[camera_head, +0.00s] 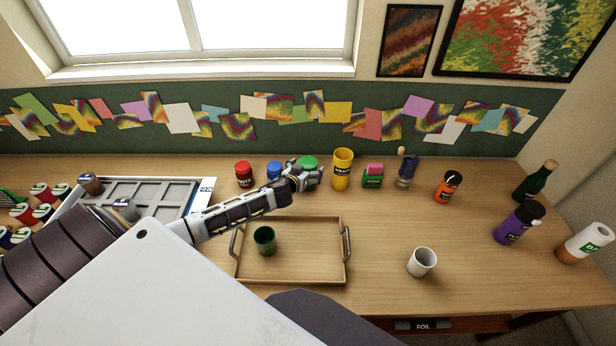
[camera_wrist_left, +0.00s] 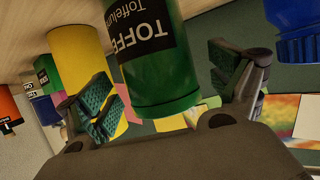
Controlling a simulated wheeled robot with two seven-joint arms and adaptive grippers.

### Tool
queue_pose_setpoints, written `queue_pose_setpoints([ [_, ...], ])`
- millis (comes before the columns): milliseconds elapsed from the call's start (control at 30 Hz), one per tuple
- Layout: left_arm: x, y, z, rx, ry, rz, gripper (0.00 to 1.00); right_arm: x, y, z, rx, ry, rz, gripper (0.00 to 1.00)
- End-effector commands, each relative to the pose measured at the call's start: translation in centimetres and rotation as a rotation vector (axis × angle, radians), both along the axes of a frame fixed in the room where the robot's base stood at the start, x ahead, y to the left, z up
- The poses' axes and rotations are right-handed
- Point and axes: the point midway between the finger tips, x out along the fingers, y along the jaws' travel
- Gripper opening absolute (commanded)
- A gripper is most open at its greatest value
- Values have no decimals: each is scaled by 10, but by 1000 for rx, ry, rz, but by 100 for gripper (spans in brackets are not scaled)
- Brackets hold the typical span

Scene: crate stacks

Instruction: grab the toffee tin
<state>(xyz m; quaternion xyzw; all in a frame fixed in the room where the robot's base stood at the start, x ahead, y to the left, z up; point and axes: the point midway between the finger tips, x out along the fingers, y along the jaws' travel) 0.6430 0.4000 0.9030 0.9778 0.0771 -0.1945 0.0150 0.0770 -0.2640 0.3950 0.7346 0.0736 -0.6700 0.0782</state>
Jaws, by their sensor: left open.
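The toffee tin (camera_head: 309,163) is a green cylinder with a dark label, standing at the back of the table between a blue tin and a yellow one. My left gripper (camera_head: 304,177) is right in front of it and hides part of it. In the left wrist view the toffee tin (camera_wrist_left: 158,62) shows large, its "TOFFEE" lettering readable, and lies between the two spread finger pads of my left gripper (camera_wrist_left: 168,92). The fingers are open; I cannot tell whether either touches the tin. My right gripper is not in view.
A blue tin (camera_head: 274,170) and a yellow tin (camera_head: 342,169) flank the toffee tin closely. A red jar (camera_head: 243,174) is further left. A wooden tray (camera_head: 318,277) holding a green cup (camera_head: 265,240) lies below my left arm. A white cup (camera_head: 421,262) stands to its right.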

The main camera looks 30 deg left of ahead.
Motion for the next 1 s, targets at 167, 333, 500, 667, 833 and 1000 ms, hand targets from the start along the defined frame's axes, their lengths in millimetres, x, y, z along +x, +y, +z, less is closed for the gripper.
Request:
queue_pose_setpoints([
  [167, 10, 1, -4, -1, 0, -1, 92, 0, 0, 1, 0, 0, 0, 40],
  [333, 13, 2, -6, -1, 0, 0, 92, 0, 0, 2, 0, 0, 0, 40],
  [500, 14, 2, -6, -1, 1, -1, 92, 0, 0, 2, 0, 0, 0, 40],
  [667, 13, 2, -6, -1, 1, -1, 92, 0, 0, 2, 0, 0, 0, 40],
  [833, 13, 2, -6, -1, 1, -1, 88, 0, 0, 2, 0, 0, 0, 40],
  [1000, 13, 2, -6, -1, 1, -1, 67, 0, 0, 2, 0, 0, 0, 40],
])
